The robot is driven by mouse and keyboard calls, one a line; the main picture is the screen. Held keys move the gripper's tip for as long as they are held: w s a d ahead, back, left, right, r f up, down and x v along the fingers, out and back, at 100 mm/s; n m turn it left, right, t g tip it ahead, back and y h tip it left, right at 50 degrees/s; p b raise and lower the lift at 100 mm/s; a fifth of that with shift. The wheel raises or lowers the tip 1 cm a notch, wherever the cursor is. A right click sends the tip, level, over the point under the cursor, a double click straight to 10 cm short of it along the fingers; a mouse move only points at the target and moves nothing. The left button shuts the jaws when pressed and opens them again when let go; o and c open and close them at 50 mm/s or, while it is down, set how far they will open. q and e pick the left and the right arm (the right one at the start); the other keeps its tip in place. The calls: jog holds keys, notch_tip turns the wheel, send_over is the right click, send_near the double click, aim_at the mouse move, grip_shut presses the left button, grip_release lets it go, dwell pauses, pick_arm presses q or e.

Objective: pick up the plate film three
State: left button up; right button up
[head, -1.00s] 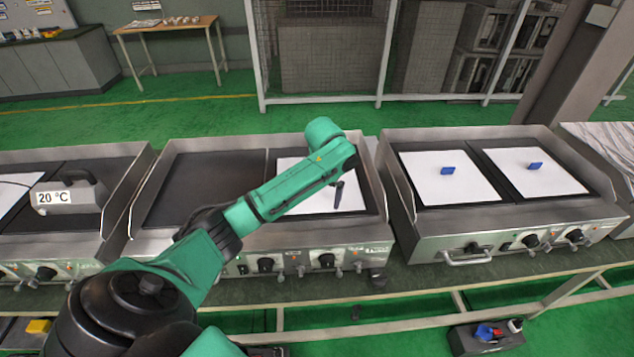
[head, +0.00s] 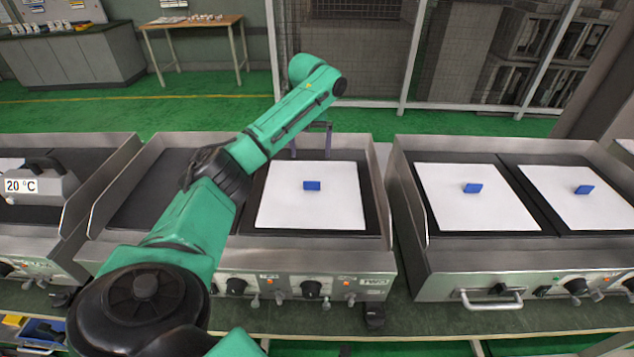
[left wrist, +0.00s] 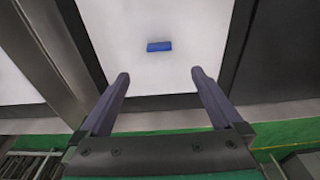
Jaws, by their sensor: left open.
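A white plate film (head: 330,215) with a small blue grip block (head: 312,186) lies flat on the right half of the middle griddle. My left gripper (head: 311,153) is open and empty, above the far edge of this sheet and apart from the block. In the left wrist view the open jaws (left wrist: 160,75) point toward the blue block (left wrist: 159,46) on the white sheet (left wrist: 160,20), which lies beyond the fingertips. Two similar white sheets with blue blocks lie on the right griddle, a left one (head: 455,215) and a right one (head: 570,215). No number shows on any sheet.
The griddles have raised metal side walls (head: 405,195) and knobs in front. The middle griddle's left plate (head: 160,195) is dark and bare. A box marked 20 °C (head: 40,188) sits on the left griddle. A mesh fence (head: 380,60) stands behind.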

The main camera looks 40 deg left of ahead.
aim_at(312, 182)
pick_arm(q)
jog(key=f, duration=0.4)
jog(key=f+p, duration=0.1)
jog(key=f, duration=0.4)
jog(key=w+f, duration=0.1)
jog(key=f, duration=0.3)
jog(key=shift+a+f+p, duration=0.2)
jog(key=shift+a+p, duration=0.1)
jog(key=shift+a, duration=0.05)
jog(key=c, duration=1.5)
jog(key=shift+r, duration=0.1)
jog(key=shift+r, duration=0.1)
